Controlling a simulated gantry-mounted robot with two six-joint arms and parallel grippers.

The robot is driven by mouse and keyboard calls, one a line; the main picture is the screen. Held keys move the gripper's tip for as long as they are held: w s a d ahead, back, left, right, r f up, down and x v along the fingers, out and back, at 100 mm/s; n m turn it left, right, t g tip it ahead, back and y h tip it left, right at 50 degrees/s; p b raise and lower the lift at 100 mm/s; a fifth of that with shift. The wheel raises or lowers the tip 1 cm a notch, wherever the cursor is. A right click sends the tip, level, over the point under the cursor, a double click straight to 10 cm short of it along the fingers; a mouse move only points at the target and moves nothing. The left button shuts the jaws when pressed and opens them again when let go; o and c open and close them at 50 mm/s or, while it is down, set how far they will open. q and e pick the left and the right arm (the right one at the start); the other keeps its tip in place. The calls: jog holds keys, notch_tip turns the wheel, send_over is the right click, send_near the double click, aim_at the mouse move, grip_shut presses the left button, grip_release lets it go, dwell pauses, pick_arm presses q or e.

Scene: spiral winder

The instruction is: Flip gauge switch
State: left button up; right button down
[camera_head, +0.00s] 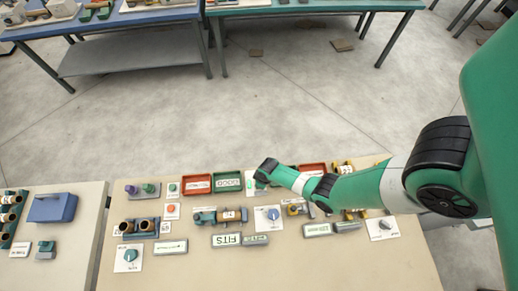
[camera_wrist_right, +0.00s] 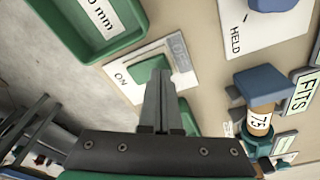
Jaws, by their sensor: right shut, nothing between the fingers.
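The switch (camera_wrist_right: 148,68) is a green rocker on a white plate marked ON at its left end; the word at the other end is hard to read. In the right wrist view my right gripper (camera_wrist_right: 160,78) is shut and empty, its fingertips over the rocker's lower edge and hiding part of it. I cannot tell whether they touch. In the head view the switch's white plate (camera_head: 249,186) shows beside my right gripper (camera_head: 264,172), which hides most of it. My left gripper is not in view.
A green tray (camera_head: 227,182) stands close to the left of the switch. A dial plate (camera_head: 268,226), marked HELD in the wrist view (camera_wrist_right: 240,42), lies nearer the front. A cylinder labelled 75 (camera_wrist_right: 260,120) is nearby. Red trays (camera_head: 197,185) and several fixtures crowd the bench.

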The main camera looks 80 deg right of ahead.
jog(key=shift+f+b, duration=0.3)
jog(key=shift+f, duration=0.05)
notch_tip(320, 180, up, 7)
jog(key=p, duration=0.7)
dwell(0.5)
